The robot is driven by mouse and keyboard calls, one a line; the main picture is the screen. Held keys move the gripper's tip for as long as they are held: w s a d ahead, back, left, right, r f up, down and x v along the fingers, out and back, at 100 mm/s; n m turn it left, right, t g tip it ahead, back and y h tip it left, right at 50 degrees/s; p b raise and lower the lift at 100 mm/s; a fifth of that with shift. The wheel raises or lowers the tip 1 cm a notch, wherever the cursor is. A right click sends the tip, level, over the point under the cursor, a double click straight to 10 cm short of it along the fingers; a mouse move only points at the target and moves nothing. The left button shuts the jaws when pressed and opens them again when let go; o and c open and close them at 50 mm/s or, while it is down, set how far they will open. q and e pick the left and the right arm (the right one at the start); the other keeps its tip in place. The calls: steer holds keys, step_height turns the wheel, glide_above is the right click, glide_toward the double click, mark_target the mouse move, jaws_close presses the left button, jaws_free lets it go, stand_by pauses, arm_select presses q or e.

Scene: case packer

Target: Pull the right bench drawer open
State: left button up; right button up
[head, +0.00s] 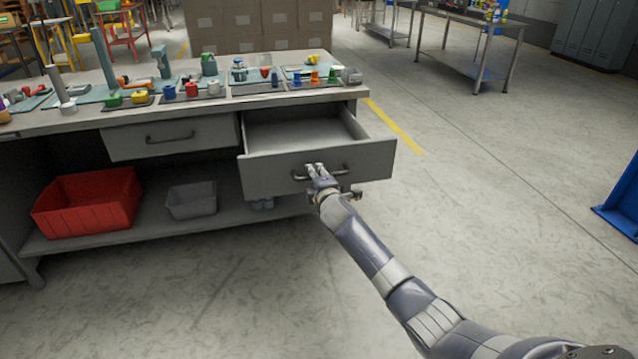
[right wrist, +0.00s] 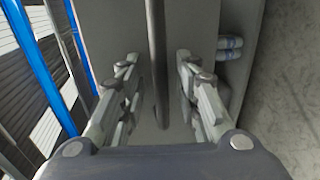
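The right bench drawer (head: 370,162) is pulled out from the bench, and its inside looks empty. Its front carries a dark bar handle (head: 342,172). My right gripper (head: 315,168) is at this handle, reaching in from the lower right. In the right wrist view the handle bar (right wrist: 157,60) runs between the two fingers of the gripper (right wrist: 157,85), with a gap on each side. The fingers are apart and not clamped on the bar. My left gripper is in neither view.
The left drawer (head: 185,137) is closed. The bench top (head: 30,127) holds several small coloured parts and tools. A red bin (head: 88,203) and a grey bin (head: 192,200) stand on the lower shelf.

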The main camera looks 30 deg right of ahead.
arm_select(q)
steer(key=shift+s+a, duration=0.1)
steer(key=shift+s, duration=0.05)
arm_select(e)
steer(key=v, duration=1.2)
steer(key=shift+d, duration=0.1)
